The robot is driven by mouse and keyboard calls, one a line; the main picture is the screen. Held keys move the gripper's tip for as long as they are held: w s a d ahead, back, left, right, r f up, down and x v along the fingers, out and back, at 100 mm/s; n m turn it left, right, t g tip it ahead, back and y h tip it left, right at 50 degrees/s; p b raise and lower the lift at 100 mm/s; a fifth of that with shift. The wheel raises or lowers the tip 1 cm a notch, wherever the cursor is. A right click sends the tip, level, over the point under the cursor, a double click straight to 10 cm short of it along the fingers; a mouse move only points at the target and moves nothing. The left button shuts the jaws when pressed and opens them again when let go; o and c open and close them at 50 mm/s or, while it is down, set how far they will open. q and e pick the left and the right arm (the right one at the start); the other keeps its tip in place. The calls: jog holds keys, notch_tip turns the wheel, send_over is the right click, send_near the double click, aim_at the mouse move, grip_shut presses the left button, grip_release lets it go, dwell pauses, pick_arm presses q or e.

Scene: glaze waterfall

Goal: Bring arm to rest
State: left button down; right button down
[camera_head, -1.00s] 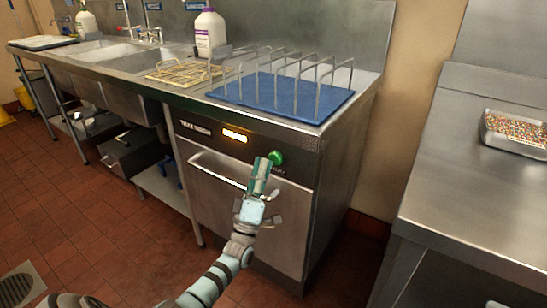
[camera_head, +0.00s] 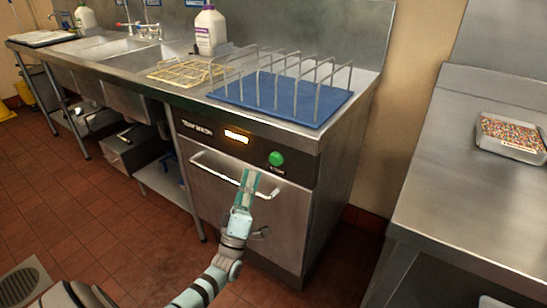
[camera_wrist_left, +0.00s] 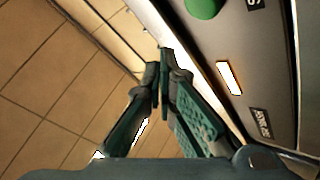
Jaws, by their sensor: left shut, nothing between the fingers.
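My left gripper (camera_head: 250,178) is in front of the dishwasher's steel door, just below and left of the green button (camera_head: 276,158). Its fingers are shut and empty. In the left wrist view the fingertips (camera_wrist_left: 162,62) meet, and the green button (camera_wrist_left: 203,6) shows at the top edge, apart from them. The gripper overlaps the right end of the door handle (camera_head: 215,171) in the head view; I cannot tell whether they touch. My right gripper is not in view.
The dishwasher's lit display (camera_head: 236,136) is on its front panel. A blue mat (camera_head: 300,101) with a wire rack lies on top. A white jug (camera_head: 209,30) stands by the sinks. A sprinkle tray (camera_head: 512,136) sits on the right counter. The tiled floor at left is open.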

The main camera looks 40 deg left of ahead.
pick_arm(q)
jog(key=shift+f, duration=0.1)
dwell(0.7)
